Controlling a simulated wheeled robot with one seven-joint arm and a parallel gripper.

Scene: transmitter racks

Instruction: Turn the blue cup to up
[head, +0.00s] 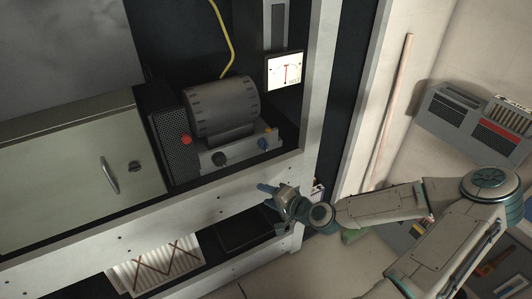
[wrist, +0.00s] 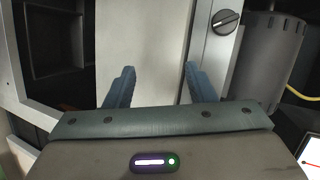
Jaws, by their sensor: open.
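A small blue knob-like cap (head: 263,143) sits on the front of a grey unit (head: 228,155) in the rack, in the head view. It is the only blue cup-like thing I see; its turn direction is too small to read. My gripper (head: 268,195) is in front of the rack's pale lower rail, below the blue cap and apart from it. In the wrist view my gripper (wrist: 159,72) shows two blue fingers spread apart with nothing between them. The blue cap is not identifiable in the wrist view.
A black knob (wrist: 226,20) is right of my fingers in the wrist view. A dark drum (head: 223,105), a red button (head: 186,139), a lit meter (head: 285,70) and a yellow cable (head: 228,40) surround the unit. The rack's upright (head: 322,70) stands close right.

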